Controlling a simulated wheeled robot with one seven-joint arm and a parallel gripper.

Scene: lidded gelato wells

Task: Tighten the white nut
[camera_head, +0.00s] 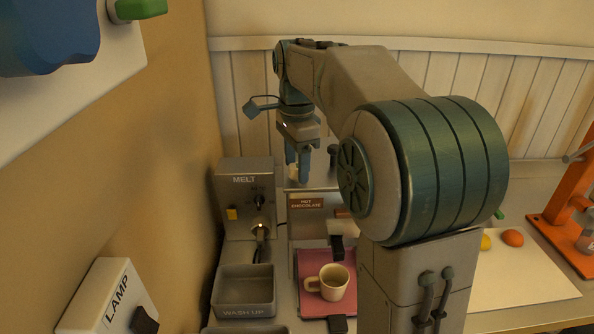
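I cannot make out a white nut in this view. My gripper (300,166) points down above the back of the counter, over the area of the brown-labelled hot chocolate machine (307,203). Its fingers are small and seen partly edge-on, so I cannot tell whether they are open or shut, or whether they hold anything. My arm hides much of the counter at the centre and right.
A grey MELT box (243,183) and a WASH UP bin (245,304) stand at left. A cream mug (331,281) sits on a pink mat (311,262). A LAMP switch box (107,298) is lower left. An orange stand (562,210) and orange ball (512,238) are at right.

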